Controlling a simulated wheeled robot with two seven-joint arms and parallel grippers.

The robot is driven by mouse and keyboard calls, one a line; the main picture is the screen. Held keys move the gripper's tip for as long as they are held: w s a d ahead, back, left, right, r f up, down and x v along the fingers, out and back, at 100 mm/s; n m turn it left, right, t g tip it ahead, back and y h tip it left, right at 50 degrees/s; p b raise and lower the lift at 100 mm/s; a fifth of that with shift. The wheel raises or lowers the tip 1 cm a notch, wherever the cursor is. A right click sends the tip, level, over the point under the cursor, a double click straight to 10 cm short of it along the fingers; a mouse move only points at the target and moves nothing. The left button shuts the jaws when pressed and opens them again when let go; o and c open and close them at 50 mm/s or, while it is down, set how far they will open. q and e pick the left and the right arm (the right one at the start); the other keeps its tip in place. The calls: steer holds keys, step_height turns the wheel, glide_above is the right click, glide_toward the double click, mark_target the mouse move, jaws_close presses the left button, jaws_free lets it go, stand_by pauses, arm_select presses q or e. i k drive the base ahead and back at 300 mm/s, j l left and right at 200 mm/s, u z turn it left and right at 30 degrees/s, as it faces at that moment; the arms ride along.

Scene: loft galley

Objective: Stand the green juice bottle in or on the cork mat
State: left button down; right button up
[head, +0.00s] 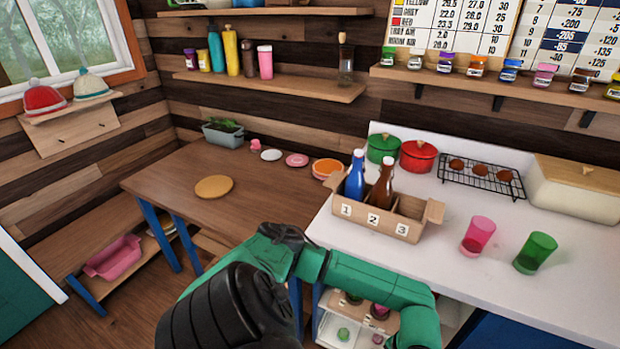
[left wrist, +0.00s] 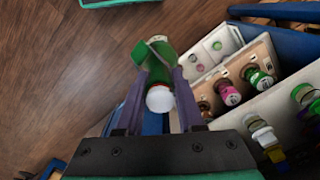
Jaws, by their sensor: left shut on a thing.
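The cork mat (head: 213,186) is a round tan disc lying flat on the brown wooden table, with nothing on it. In the left wrist view, my left gripper (left wrist: 160,74) is shut on the green juice bottle (left wrist: 158,54). The bottle's white cap points toward the wrist camera, and the fingers partly cover its sides. The bottle is over the floor beside the counter's lower shelf. The head view shows my green and black arm, but neither the held bottle nor the left gripper's fingers. My right gripper is in neither view.
The wooden table (head: 165,180) has a planter (head: 223,134) and small plates along its back. The white counter (head: 480,287) carries a numbered crate (head: 375,222) with two bottles, and pink and green cups. Several small bottles stand on the shelf below (left wrist: 232,80).

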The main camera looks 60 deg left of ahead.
mark_target(223, 183)
steer(key=k+j, duration=0.15)
steer(key=j, duration=0.3)
steer(key=k+j, duration=0.2)
steer(key=j, duration=0.3)
steer(key=k+j, duration=0.15)
steer(key=j, duration=0.3)
steer(key=k+j, duration=0.2)
steer(key=j, duration=0.25)
steer(key=k+j, duration=0.15)
steer(key=j, duration=0.35)
steer(key=k+j, duration=0.2)
steer(key=j, duration=0.25)
steer(key=k+j, duration=0.15)
steer(key=j, duration=0.3)
steer(key=k+j, duration=0.2)
steer(key=j, duration=0.25)
